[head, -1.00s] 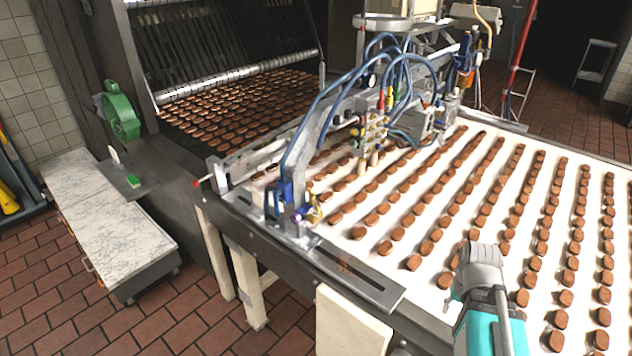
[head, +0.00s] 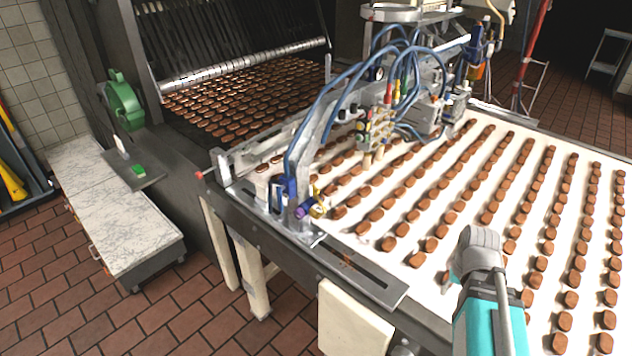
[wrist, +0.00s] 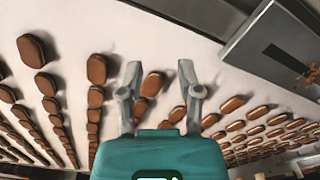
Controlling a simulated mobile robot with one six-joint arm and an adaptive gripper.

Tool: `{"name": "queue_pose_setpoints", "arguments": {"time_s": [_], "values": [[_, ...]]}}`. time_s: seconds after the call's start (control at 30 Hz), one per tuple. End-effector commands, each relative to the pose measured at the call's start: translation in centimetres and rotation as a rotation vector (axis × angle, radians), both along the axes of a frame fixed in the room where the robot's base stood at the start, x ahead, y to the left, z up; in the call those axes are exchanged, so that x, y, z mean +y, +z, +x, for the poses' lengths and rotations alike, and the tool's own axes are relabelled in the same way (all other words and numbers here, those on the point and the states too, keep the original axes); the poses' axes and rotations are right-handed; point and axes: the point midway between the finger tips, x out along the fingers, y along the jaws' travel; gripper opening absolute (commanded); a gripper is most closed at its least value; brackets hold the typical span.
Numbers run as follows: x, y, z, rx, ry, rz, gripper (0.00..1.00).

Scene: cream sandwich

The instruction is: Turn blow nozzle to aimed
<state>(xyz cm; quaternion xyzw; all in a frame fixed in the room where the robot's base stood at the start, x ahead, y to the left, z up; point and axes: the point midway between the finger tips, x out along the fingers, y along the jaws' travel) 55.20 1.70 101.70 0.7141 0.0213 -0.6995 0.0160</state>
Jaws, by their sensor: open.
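A small fitting with a purple end and a yellow part (head: 312,207) sits at the near end of the blue-hosed depositor rig, beside a blue block (head: 289,190). I cannot tell for sure that it is the blow nozzle, or which way it points. My gripper shows in the wrist view (wrist: 160,72) with its two grey fingers spread apart. It is open and empty above the white belt with brown biscuits.
The white belt (head: 418,275) carries rows of brown biscuits. A slotted metal plate (head: 365,284) lies along its near edge; it also shows in the wrist view (wrist: 262,50). A marble-topped bench (head: 125,228) stands at left. The brick floor (head: 190,320) between is clear.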

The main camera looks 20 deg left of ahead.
Motion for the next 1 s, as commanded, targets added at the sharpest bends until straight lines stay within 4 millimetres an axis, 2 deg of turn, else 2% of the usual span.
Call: {"name": "queue_pose_setpoints", "arguments": {"time_s": [0.03, 0.17, 0.37, 0.7, 1.0], "values": [[0.9, 1.2, 0.9, -0.008, 0.023, 0.004, 0.46], [3.3, 3.5, 2.9, -0.037, 0.096, 0.016, 0.46], [9.0, 7.6, 6.4, -0.096, 0.242, 0.042, 0.46], [20.6, 14.7, 10.9, -0.199, 0.499, 0.092, 0.46], [31.5, 20.7, 12.8, -0.288, 0.709, 0.139, 0.46]]}}
